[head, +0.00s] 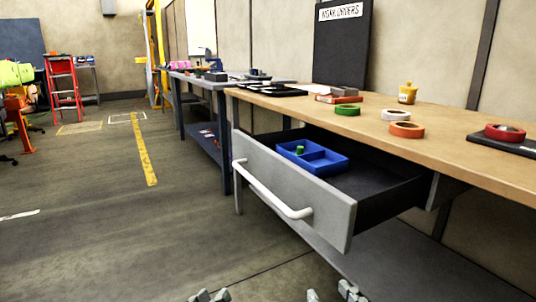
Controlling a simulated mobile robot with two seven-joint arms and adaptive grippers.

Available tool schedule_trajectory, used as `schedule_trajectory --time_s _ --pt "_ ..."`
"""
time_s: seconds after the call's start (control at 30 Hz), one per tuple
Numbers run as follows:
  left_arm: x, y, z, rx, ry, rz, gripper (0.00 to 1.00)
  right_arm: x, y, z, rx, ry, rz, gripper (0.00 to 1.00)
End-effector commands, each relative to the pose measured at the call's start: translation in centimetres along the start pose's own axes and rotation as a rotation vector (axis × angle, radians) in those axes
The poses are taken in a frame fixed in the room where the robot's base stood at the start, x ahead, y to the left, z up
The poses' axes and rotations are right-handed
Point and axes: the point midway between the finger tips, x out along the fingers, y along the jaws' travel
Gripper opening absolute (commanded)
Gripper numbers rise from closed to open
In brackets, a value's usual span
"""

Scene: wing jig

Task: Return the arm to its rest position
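Only the fingertips of my grippers show, at the bottom edge of the head view. The two tips of my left gripper (210,297) are close together, and I cannot tell if they are apart or touching. The tips of my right gripper (331,294) stand apart with floor between them, and nothing shows between them. Both grippers are low in the picture, below the open drawer (290,190), and appear clear of it. The rest of both arms is out of view.
The drawer with a white handle (270,190) juts out from the wooden workbench (450,125). Inside is a blue divided tray (325,166) with a small green item (300,150). Tape rolls (407,130) lie on the bench.

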Motion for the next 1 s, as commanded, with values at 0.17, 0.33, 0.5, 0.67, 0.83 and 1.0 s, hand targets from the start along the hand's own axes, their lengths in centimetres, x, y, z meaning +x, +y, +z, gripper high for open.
schedule_trajectory --time_s 0.17,0.33,0.5,0.67,0.83,1.0 --pt "-1.1 1.2 -0.7 0.283 0.039 -0.090 0.34 0.0 0.0 0.0 0.000 0.000 0.000 0.40" --pt "-2.2 1.8 -2.0 0.506 0.063 -0.175 0.34 0.1 0.1 0.2 -0.001 -0.013 0.002 0.40" --pt "-2.1 -4.0 3.3 0.487 -0.207 -0.284 0.34 0.2 2.6 7.4 -0.023 -0.294 0.048 0.40" --pt "-4.7 -9.8 8.6 0.456 -0.486 -0.407 0.34 -2.1 5.6 14.8 -0.031 -0.591 0.103 0.40" --pt "-10.7 -15.8 14.2 0.388 -0.818 -0.557 0.34 -7.8 9.3 22.4 -0.020 -0.949 0.176 0.40" --pt "-15.8 -18.6 17.4 0.325 -1.028 -0.649 0.34 -12.7 11.2 26.3 0.000 -1.177 0.223 0.40"
